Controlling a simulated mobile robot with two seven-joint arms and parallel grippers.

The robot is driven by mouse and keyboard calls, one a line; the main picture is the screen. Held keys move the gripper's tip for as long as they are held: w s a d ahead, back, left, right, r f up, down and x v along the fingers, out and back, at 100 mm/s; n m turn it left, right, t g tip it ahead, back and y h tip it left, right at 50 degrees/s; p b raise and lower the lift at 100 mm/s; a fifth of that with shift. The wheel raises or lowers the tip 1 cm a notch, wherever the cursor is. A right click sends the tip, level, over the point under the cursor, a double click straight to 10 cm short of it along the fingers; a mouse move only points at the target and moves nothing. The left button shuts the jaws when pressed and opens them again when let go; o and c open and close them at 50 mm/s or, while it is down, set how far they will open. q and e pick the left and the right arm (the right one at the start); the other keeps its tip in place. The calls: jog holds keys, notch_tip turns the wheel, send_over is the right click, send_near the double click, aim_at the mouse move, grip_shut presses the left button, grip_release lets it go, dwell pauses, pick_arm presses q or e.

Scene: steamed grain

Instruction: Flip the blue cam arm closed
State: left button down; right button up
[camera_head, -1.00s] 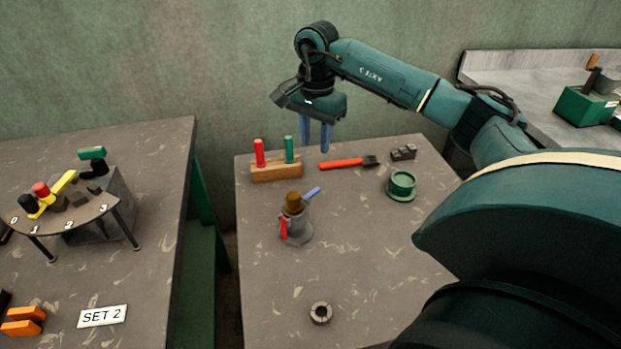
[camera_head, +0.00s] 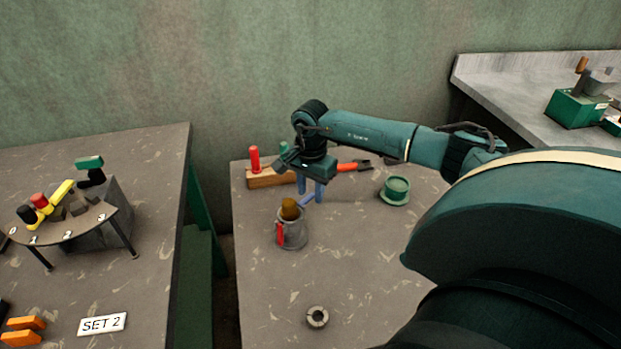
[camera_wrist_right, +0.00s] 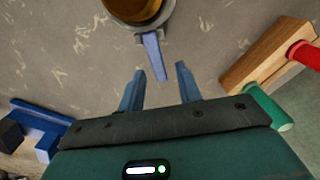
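The blue cam arm (camera_head: 308,199) sticks out from the back right of a grey fitting (camera_head: 292,236) with a brown plug (camera_head: 290,209) in its top and a red arm (camera_head: 280,233) on its left side. The red arm hangs down along the body; the blue arm points outward. My right gripper (camera_head: 311,194) is open, fingers down, just behind the blue arm. In the right wrist view, the blue arm (camera_wrist_right: 154,57) lies just ahead of the open fingertips (camera_wrist_right: 160,69), apparently with nothing between them. My left gripper is out of view.
A wooden block (camera_head: 266,178) with a red peg (camera_head: 255,158) and a green peg stands behind. A red-handled tool (camera_head: 354,166), a green flanged part (camera_head: 396,190) and a grey ring (camera_head: 317,316) lie on the table. The front middle is mostly clear.

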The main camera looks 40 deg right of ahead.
grip_shut()
dwell(0.3)
